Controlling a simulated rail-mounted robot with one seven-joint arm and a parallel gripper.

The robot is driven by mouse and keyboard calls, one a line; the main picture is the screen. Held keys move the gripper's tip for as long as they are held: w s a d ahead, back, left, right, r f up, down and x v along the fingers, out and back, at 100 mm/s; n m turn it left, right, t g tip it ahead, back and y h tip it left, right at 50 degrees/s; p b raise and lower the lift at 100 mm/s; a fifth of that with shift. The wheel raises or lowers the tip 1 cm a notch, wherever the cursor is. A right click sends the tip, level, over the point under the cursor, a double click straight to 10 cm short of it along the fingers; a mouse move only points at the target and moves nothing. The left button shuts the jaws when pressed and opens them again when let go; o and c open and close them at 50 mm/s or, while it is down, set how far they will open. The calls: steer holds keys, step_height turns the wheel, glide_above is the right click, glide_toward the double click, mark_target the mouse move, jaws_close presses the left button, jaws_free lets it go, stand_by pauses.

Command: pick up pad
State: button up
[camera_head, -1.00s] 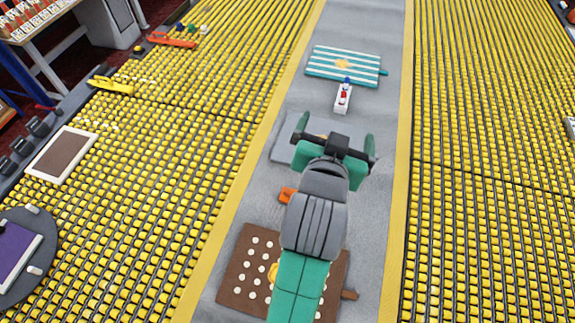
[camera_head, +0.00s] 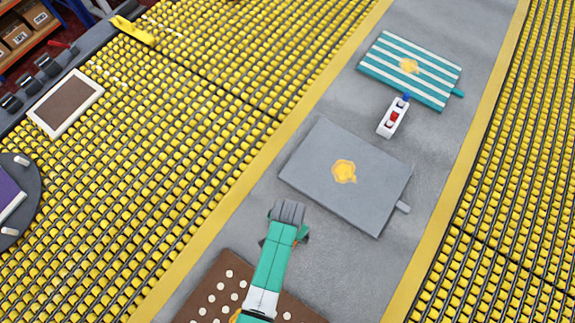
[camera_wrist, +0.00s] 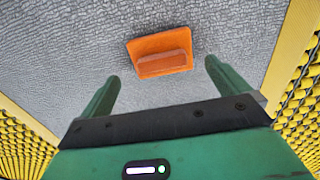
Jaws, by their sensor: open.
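The pad, an orange block with a raised grip bar, (camera_wrist: 160,50) lies on the grey textured strip in the wrist view. My gripper (camera_wrist: 162,70) is open and empty. Its two green fingers stand apart, one toward each side of the pad, with the pad beyond the fingertips and not touched. In the head view my gripper (camera_head: 284,237) points down over the grey strip. The arm hides most or all of the pad there; only a speck of orange shows beside the gripper.
A grey mat (camera_head: 310,160) with a yellow emblem lies beyond my gripper. Behind it are a white box with red and blue parts (camera_head: 392,118) and a teal-striped mat (camera_head: 383,90). A brown board with white dots (camera_head: 212,290) lies nearer. Yellow roller beds flank the strip.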

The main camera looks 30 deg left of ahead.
steer(key=f, duration=0.5)
steer(key=shift+s+a+f+b, duration=0.2)
steer(key=shift+f+b, duration=0.1)
steer(key=c, duration=1)
